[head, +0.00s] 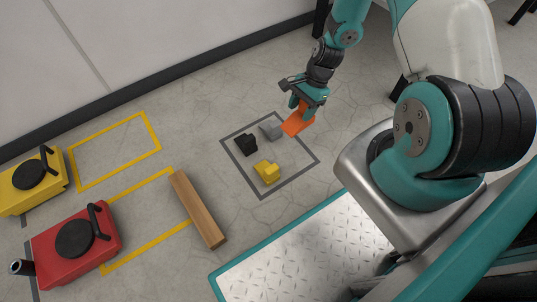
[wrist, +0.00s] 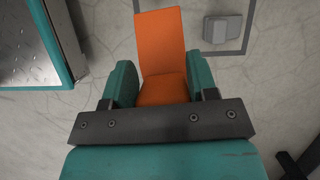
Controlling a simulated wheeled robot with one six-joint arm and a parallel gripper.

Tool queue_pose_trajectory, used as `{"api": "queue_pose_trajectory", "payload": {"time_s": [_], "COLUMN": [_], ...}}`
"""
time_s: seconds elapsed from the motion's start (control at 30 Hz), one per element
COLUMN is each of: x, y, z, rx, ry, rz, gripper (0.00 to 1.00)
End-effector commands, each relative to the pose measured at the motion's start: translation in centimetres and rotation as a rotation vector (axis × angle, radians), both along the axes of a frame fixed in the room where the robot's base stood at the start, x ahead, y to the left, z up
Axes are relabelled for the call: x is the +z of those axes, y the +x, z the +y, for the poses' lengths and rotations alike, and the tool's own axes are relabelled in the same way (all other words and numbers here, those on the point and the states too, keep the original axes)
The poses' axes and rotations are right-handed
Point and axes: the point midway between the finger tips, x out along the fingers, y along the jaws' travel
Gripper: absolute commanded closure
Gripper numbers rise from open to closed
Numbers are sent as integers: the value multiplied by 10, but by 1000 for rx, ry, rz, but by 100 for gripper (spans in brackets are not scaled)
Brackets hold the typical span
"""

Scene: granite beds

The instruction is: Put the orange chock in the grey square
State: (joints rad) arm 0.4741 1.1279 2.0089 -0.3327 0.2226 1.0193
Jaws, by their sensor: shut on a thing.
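The orange chock (head: 298,121) is held between the fingers of my gripper (head: 308,99), near the upper right side of the grey square. In the wrist view the orange chock (wrist: 161,50) sits between the two teal fingers of my gripper (wrist: 158,85). The grey square (head: 290,183) is a dark grey outline on the floor. Inside it stand a black chock (head: 246,144), a yellow chock (head: 266,171) and a grey chock (head: 271,130). The grey chock also shows in the wrist view (wrist: 222,28). I cannot tell how far the orange chock is above the floor.
A wooden beam (head: 198,210) lies left of the square. A red machine (head: 75,245) and a yellow one (head: 33,183) stand further left, by yellow floor outlines (head: 115,150). A metal tread plate (head: 310,250) with a teal edge lies in front. The square's lower right part is clear.

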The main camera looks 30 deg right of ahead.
Motion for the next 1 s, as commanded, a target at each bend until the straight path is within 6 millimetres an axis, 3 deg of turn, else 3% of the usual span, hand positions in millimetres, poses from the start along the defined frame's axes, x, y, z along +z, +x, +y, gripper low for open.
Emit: {"api": "queue_pose_trajectory", "payload": {"time_s": [0.17,0.4,0.6,0.87,1.0], "x": [-30,-100,-147,-166,-187], "y": [-4,-4,-3,-3,-4], "z": [-1,0,0,0,0], "rx": [-91,-85,-83,-82,-82], "ry": [0,-1,-2,-3,-2], "rz": [0,-1,-2,-3,-1], "gripper": [81,81,81,81,81]}}
